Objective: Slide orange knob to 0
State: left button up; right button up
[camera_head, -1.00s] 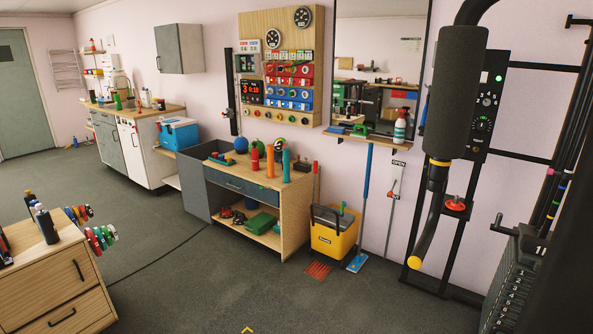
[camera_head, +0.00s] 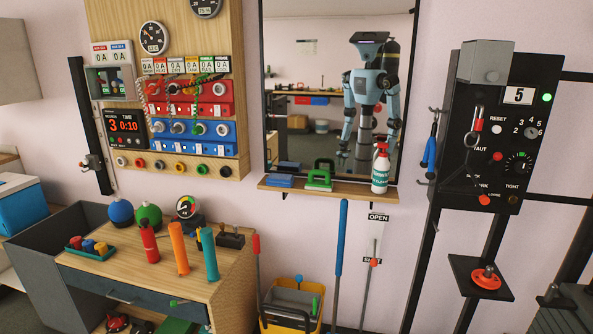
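The black wall panel (camera_head: 505,105) stands at the right, with a display reading 5, a RESET button, a numbered dial and a green light. A second orange-red knob (camera_head: 497,156) is higher on the panel. I cannot tell which is the task's orange knob, and I cannot read a 0 beside either. Neither gripper shows directly. The mirror (camera_head: 290,60) reflects my body with both arms hanging; the grippers there are too small to judge.
A wooden workbench (camera_head: 235,285) with bottles and balls stands at the left. A yellow bucket (camera_head: 285,325) and long-handled tools stand below the mirror shelf (camera_head: 340,190). A red knob on a small black shelf (camera_head: 460,265) juts out below the panel. A switch board (camera_head: 235,50) hangs above the bench.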

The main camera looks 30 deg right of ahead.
aim_at(484, 199)
jog(key=i, duration=0.6)
jog(key=z, duration=1.6)
jog(key=i, duration=0.25)
jog(key=z, duration=1.5)
